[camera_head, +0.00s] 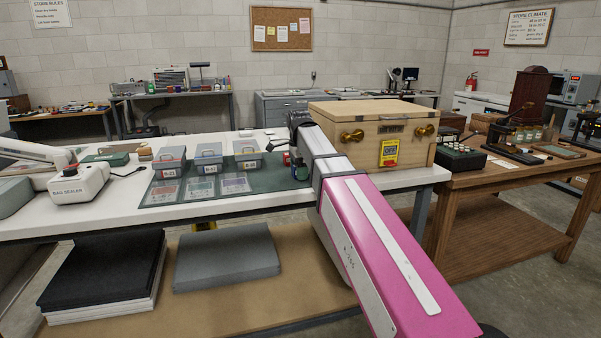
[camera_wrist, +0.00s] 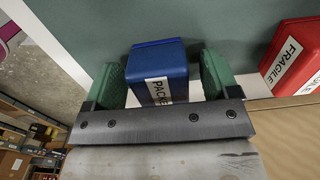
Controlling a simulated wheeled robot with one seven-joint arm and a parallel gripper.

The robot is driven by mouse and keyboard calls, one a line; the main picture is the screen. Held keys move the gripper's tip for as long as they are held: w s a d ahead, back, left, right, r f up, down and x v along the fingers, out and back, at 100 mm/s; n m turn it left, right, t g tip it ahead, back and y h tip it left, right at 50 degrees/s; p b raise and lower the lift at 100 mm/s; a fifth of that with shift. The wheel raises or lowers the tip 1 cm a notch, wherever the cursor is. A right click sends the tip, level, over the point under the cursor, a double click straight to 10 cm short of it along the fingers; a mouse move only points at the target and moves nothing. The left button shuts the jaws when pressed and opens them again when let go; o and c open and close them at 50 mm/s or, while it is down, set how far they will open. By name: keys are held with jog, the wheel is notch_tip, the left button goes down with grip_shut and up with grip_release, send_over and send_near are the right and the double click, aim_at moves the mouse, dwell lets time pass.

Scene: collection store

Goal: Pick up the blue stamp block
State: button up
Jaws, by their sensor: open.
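The blue stamp block (camera_wrist: 158,58) is in the wrist view, with a white label whose visible letters read "PACKE". My gripper (camera_wrist: 162,72) is open, with one green finger pad on each side of the block. A narrow gap shows on the block's right; on its left the pad is very close, and I cannot tell if it touches. The block rests on a green surface. In the head view my arm covers most of the gripper's area, and I cannot make out the blue block clearly.
A red block labelled "FRAGILE" (camera_wrist: 294,58) lies right of my gripper. On the bench, a green mat (camera_head: 218,181) holds grey lidded boxes (camera_head: 208,155) and flat cards. A wooden chest (camera_head: 372,131) stands close behind my arm. A bag sealer (camera_head: 78,187) is at left.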

jog(key=c, duration=1)
jog(key=shift+c, duration=0.2)
jog(key=shift+r, duration=0.15)
jog(key=shift+r, duration=0.5)
notch_tip(320, 180, up, 3)
jog(key=shift+w+f, duration=0.1)
jog(key=shift+f, duration=0.1)
jog(key=s+a+r, duration=0.7)
jog(key=s+a, duration=0.1)
jog(key=shift+s, duration=0.4)
